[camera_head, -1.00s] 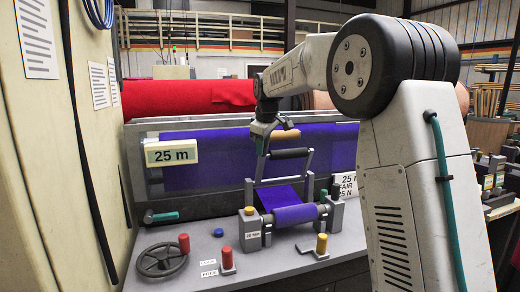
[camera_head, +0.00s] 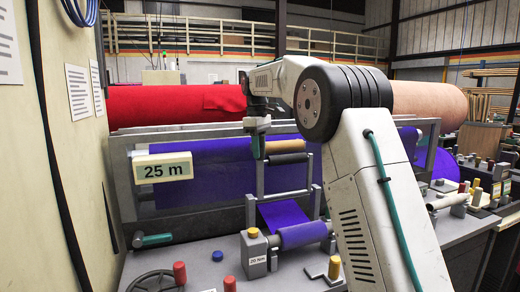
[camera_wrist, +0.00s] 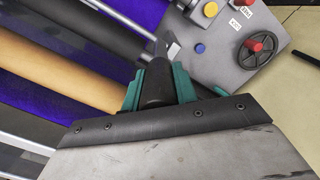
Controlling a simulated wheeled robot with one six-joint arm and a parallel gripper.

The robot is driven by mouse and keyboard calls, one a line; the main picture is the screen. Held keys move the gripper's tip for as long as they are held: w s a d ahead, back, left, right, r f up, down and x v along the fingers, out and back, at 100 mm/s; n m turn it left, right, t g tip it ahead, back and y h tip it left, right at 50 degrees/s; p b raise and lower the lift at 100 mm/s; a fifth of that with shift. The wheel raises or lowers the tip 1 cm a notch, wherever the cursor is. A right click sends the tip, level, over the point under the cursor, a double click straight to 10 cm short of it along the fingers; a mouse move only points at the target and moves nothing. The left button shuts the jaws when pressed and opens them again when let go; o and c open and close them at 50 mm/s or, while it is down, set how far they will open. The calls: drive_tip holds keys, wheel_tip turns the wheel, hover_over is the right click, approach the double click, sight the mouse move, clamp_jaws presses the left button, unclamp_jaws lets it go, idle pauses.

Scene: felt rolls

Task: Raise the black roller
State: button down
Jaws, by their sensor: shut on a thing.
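The black roller (camera_head: 289,158) lies crosswise on its frame's arms in the head view, just below the tan roller (camera_head: 284,145). My gripper (camera_head: 258,148) points down at the black roller's left end. The black roller (camera_wrist: 95,25) runs off to the upper left there, beside the tan roller (camera_wrist: 60,70). Its gripped end is partly hidden by the fingers.
Purple felt (camera_head: 282,213) runs down to a lower roller (camera_head: 303,235) between grey blocks. A "25 m" sign (camera_head: 163,168) hangs at left. A handwheel (camera_wrist: 256,48) and coloured knobs sit on the grey bench. A red felt roll (camera_head: 180,105) lies behind.

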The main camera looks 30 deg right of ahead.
drive_tip(key=shift+w+a+r, duration=0.1)
drive_tip(key=shift+r, duration=0.05)
drive_tip(key=c, duration=1.4)
unclamp_jaws()
drive_tip(key=shift+w+a, duration=0.1)
drive_tip(key=r, duration=0.7)
drive_tip(key=shift+w, duration=0.2)
drive_tip(key=shift+r, duration=0.3)
